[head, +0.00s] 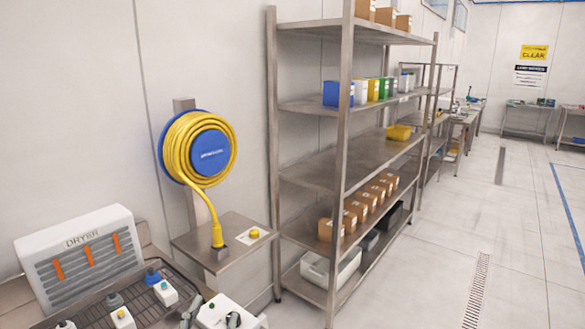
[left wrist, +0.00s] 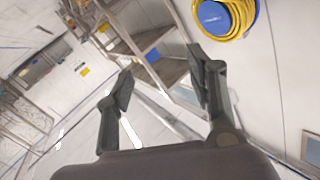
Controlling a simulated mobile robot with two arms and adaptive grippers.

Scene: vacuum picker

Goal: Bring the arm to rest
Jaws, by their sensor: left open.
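My left gripper (left wrist: 160,75) shows in the left wrist view with its two dark fingers spread wide. Nothing is between them. Beyond the fingers are the shelf rack, the floor and the hose reel, all tilted in that view. In the head view, dark finger-like parts of my left gripper (head: 212,315) show at the bottom edge, mostly cut off, near a white box. My right gripper shows in neither view.
A dryer (head: 85,258) and a rack with small white devices (head: 122,317) stand at the lower left. A yellow hose reel (head: 205,150) hangs above a small metal table (head: 205,243). A metal shelf rack (head: 345,175) holds bins and boxes. Floor (head: 430,250) is clear to the right.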

